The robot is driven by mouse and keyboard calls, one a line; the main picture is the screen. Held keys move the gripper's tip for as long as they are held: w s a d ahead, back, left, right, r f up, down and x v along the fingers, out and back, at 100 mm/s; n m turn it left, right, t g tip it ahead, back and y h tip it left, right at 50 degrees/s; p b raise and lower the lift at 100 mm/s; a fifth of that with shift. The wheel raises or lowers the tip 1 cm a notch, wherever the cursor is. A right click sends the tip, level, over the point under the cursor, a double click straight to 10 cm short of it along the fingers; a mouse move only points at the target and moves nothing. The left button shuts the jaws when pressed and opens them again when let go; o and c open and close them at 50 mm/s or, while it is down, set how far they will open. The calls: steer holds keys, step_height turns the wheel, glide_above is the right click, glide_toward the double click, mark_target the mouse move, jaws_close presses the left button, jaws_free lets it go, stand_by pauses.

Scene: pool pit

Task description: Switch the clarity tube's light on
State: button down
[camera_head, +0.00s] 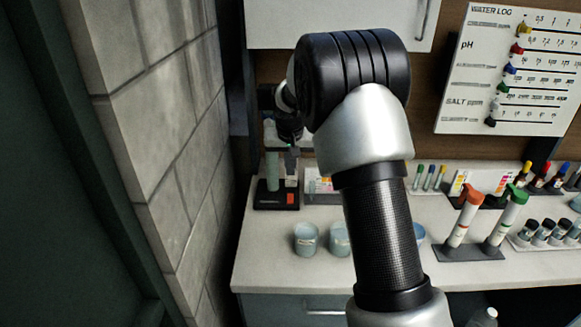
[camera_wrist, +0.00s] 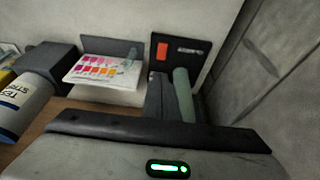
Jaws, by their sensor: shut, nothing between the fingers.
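The clarity tube (camera_head: 273,172) is a pale green upright cylinder on a black base (camera_head: 268,200) at the left end of the counter. It also shows in the wrist view (camera_wrist: 184,95). An orange-red switch (camera_head: 291,198) sits on the base's front part; the wrist view shows it too (camera_wrist: 162,52), beside a small pale label. My gripper (camera_wrist: 158,80) is shut and empty, close beside the tube, with its fingertips short of the switch in the picture. I cannot tell whether they touch anything. No clear glow shows in the tube.
A block wall (camera_head: 170,130) stands close on the left. Blue cups (camera_head: 306,238) stand in front of the base. A color chart (camera_wrist: 102,70) is beside it. Orange- and green-capped tubes (camera_head: 465,217) stand to the right. A white cabinet (camera_head: 290,25) hangs above.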

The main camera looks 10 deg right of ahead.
mark_target(291, 198)
steer(key=x, duration=0.7)
steer(key=s+x, duration=0.1)
steer(key=x, duration=0.2)
steer(key=shift+w+a+f+p, duration=0.1)
steer(key=shift+w+f+p, duration=0.05)
steer(key=shift+f+p, duration=0.2)
steer(key=shift+w+f+b, duration=0.15)
steer(key=shift+f+b, duration=0.2)
steer(key=shift+b, duration=0.2)
steer(key=shift+r, duration=0.15)
steer(key=shift+s, duration=0.2)
steer(key=shift+s+a, duration=0.15)
steer(key=shift+s, duration=0.6)
